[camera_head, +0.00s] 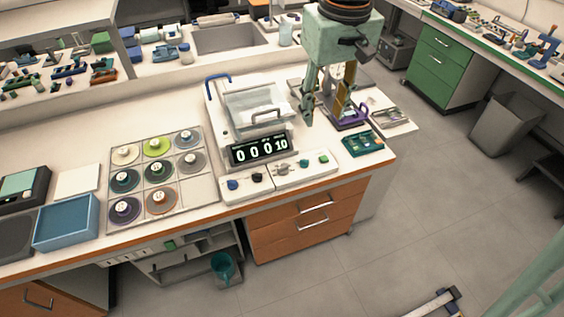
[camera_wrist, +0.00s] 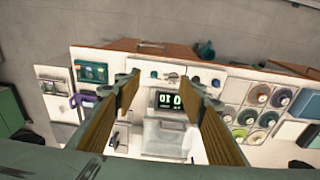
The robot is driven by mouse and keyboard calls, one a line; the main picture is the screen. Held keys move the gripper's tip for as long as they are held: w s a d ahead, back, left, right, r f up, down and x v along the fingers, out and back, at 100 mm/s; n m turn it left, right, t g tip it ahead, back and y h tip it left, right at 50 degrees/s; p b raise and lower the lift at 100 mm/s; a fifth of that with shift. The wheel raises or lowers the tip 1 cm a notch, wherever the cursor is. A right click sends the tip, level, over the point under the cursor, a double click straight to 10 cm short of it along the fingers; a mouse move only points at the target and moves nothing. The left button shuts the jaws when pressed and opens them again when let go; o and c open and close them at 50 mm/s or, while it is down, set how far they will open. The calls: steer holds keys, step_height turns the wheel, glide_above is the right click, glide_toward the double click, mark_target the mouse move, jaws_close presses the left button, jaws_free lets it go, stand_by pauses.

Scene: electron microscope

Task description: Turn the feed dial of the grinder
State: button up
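In front lie two white control panels with several small knobs: a dark blue knob (camera_head: 232,185), a black-blue knob (camera_head: 257,177), a grey knob (camera_head: 283,168) and a green knob (camera_head: 323,160). I cannot tell which is the feed dial. In the wrist view the display (camera_wrist: 170,101) and knobs appear upside down, the grey knob (camera_wrist: 172,76) near the centre. My gripper (camera_head: 330,118) is open and empty, above the bench right of the display, apart from the knobs.
A purple-framed stand (camera_head: 350,124) and a teal tray (camera_head: 362,144) sit right of the grinder. A rack of coloured discs (camera_head: 205,188) and a blue tray (camera_head: 66,222) stand left. The bench's front edge (camera_head: 300,188) lies just before the panels; open floor is beyond.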

steer(key=n+g+p, duration=0.1)
steer(key=n+p, duration=0.1)
glide_above(283, 166)
step_height(283, 166, down, 14)
steer(key=shift+a+f, duration=0.1)
steer(key=shift+f, duration=0.5)
steer(key=shift+f, duration=0.2)
steer(key=shift+f+b, duration=1.2)
steer(key=shift+f, duration=5.5)
steer(key=shift+c, duration=0.2)
steer(key=c, duration=0.8)
